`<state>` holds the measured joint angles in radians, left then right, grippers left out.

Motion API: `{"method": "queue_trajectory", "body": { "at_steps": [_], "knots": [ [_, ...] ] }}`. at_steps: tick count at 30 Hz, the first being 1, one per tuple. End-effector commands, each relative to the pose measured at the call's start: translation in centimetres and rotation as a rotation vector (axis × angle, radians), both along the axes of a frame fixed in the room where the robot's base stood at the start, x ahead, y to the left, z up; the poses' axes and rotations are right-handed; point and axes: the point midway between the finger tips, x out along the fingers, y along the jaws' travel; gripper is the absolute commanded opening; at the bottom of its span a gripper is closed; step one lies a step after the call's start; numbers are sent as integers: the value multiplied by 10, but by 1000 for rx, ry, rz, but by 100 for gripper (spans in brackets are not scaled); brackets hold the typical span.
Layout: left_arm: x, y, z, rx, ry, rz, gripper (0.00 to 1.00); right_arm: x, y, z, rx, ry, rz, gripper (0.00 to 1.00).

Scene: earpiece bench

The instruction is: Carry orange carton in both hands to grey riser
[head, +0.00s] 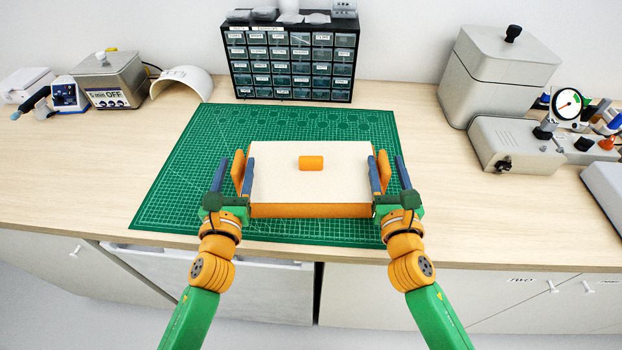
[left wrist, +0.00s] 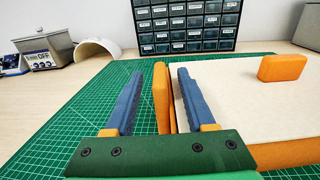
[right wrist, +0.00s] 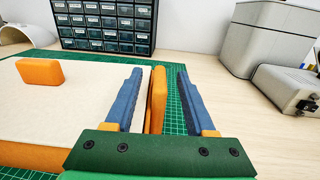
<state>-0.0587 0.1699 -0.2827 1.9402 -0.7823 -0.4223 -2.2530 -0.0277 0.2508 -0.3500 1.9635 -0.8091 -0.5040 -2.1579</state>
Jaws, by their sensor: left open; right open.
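The orange carton (head: 310,211) lies on the green cutting mat, with orange sides and a cream top. A small orange block (head: 311,163) sits on that top. An upright orange tab stands at each end of the carton. My left gripper (head: 234,178) is open, its fingers on either side of the left tab (left wrist: 161,97), with gaps showing. My right gripper (head: 389,176) is open around the right tab (right wrist: 157,98) in the same way. I cannot pick out a grey riser for certain; a pale grey slab (head: 606,190) is cut off at the right edge.
The green mat (head: 180,195) has free room around the carton. A dark drawer cabinet (head: 290,62) stands behind it. A grey lidded box (head: 495,75) and a grey instrument (head: 515,145) are at the right. A white curved shell (head: 183,82) and bench devices stand at the left.

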Motion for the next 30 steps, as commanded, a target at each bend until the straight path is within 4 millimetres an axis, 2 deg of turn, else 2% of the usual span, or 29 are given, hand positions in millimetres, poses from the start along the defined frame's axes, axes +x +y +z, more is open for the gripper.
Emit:
{"method": "queue_trajectory", "body": {
  "at_steps": [3,9,30],
  "knots": [
    [0,0,0,0,0,0,55,0,0,0,0,0,0,55],
    [0,0,0,0,0,0,1,0,0,0,0,0,0,1],
    [-1,0,0,0,1,1,0,0,0,0,-1,1,-1,0]
  ]
}}
